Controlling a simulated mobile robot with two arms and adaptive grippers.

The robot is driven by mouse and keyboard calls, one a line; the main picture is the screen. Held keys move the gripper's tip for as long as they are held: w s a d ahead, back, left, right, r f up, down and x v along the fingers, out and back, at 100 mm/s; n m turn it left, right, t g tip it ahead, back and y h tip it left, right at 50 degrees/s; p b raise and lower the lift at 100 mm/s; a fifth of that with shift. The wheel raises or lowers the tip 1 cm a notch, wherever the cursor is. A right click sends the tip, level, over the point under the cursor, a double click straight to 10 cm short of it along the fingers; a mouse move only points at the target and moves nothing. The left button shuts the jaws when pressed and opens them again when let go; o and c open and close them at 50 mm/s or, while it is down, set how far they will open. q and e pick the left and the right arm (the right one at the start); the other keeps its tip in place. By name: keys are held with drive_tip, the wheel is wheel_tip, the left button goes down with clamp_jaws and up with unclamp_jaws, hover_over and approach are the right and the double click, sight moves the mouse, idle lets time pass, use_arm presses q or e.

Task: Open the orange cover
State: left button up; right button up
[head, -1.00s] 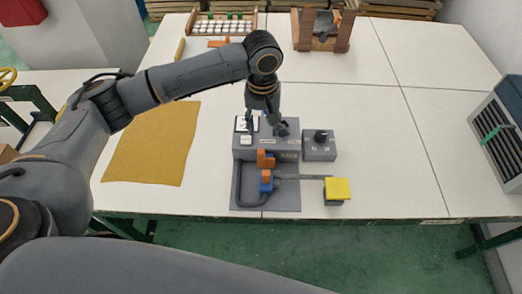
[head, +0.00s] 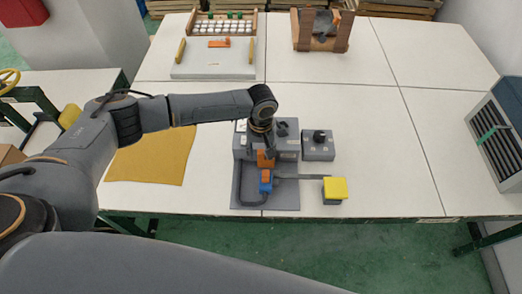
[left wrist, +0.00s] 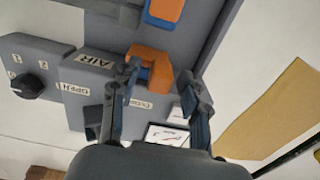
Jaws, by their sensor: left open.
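The orange cover (head: 265,161) sits at the front of a grey control box (head: 287,152), near the middle of the table. In the left wrist view the cover (left wrist: 152,74) looks like a bent orange piece next to labels reading AIR, OPEN and CLOSE. My left gripper (head: 263,146) points down just behind the cover in the head view. In the left wrist view its two fingers (left wrist: 160,102) are apart, and the cover lies just beyond and between their tips. Contact cannot be told. My right gripper is not in view.
A blue and orange part (head: 266,185) stands just in front on the grey base. A knob box (head: 318,146) and a yellow-topped block (head: 335,190) are to the right. A yellow cloth (head: 150,158) lies left. The right half of the table is mostly clear.

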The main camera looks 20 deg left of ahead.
use_arm(q)
drive_tip(key=shift+f, duration=0.15)
clamp_jaws()
drive_tip(key=shift+s+a+p, duration=0.1)
drive_tip(key=shift+a+p, duration=0.15)
drive_tip(key=shift+p, duration=0.1)
drive_tip(key=a+p, duration=0.1)
drive_tip(key=a, duration=0.1)
drive_tip(key=s+a+p, duration=0.1)
drive_tip(key=a+p, duration=0.1)
drive_tip(key=a, duration=0.1)
drive_tip(key=shift+s+p, duration=0.1)
drive_tip(key=shift+p, duration=0.2)
